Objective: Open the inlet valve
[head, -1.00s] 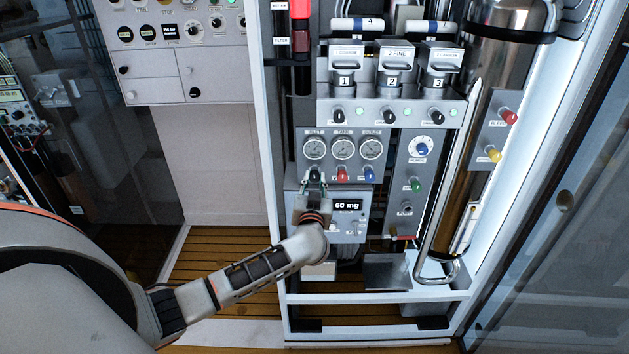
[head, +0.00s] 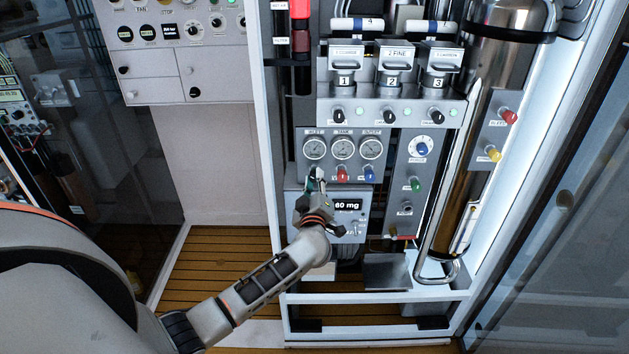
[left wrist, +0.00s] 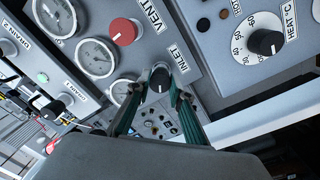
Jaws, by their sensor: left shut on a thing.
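The inlet valve is a black knob (left wrist: 160,77) beside an INLET label in the left wrist view. In the head view it is mostly hidden by my left gripper (head: 317,183), at the panel below the leftmost gauge. My left gripper's green fingers (left wrist: 156,96) lie on both sides of the knob, shut on it. The gripper is tilted in the head view. My right gripper is not in view.
A red VENT knob (head: 343,173) and a blue knob (head: 369,173) sit just right of my gripper. Three round gauges (head: 343,148) are above.

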